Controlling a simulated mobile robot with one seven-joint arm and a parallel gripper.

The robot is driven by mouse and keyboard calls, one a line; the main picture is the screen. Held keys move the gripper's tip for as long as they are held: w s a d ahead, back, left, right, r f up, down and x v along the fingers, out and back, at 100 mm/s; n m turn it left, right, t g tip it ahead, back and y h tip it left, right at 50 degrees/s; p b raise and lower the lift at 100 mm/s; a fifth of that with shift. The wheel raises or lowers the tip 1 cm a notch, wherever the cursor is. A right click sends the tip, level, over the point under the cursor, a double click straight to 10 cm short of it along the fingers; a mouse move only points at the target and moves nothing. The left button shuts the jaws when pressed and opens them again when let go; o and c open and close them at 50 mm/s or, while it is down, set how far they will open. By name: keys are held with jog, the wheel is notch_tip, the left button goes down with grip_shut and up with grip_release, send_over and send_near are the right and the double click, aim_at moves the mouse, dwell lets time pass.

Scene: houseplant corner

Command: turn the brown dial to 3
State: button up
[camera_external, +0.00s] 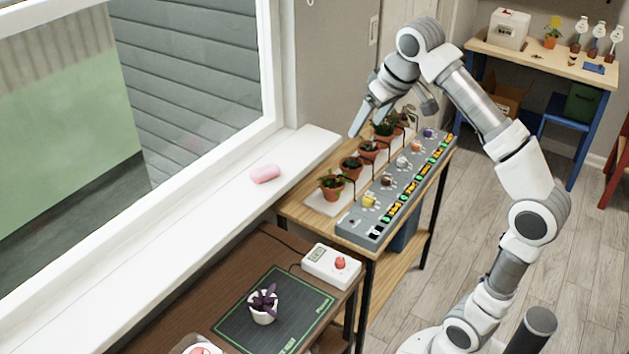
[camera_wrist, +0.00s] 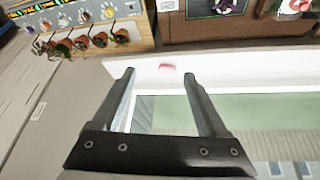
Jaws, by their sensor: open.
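A long grey control panel (camera_external: 352,231) lies on a wooden table and carries a row of coloured dials. The brown dial (camera_external: 386,181) sits between the yellow dial (camera_external: 369,201) and a white dial (camera_external: 402,162). The panel also shows at the upper left of the wrist view, with the brown dial (camera_wrist: 107,12) small in it. The dial's setting is too small to read. My gripper (camera_external: 367,122) is open and empty, raised above the potted plants near the window side, apart from the panel. Its two fingers (camera_wrist: 158,74) point towards the window sill in the wrist view.
Several potted plants (camera_external: 333,186) stand in a row behind the panel, beside thin dark stems. A pink object (camera_external: 265,173) lies on the white sill (camera_external: 222,215). A white box with a red knob (camera_external: 340,263) and a purple plant (camera_external: 263,303) are on the nearer dark table.

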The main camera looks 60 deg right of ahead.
jog(key=w+d+r+m+g+h+p, duration=0.1)
jog(key=w+d+r+m+p, duration=0.15)
jog(key=w+d+p, duration=0.55)
jog(key=m+g+h+p, duration=0.15)
jog(key=m+p, duration=0.45)
jog(key=p, duration=1)
send_over(386, 178)
jog(key=s+a, duration=0.4)
jog(key=a, duration=0.2)
notch_tip(386, 178, down, 31)
jog(key=shift+y, duration=0.25)
jog(key=x, duration=1.7)
jog(key=shift+s+d+f, duration=0.15)
jog(key=shift+d+f, duration=0.05)
jog(key=shift+f, duration=0.05)
grip_shut()
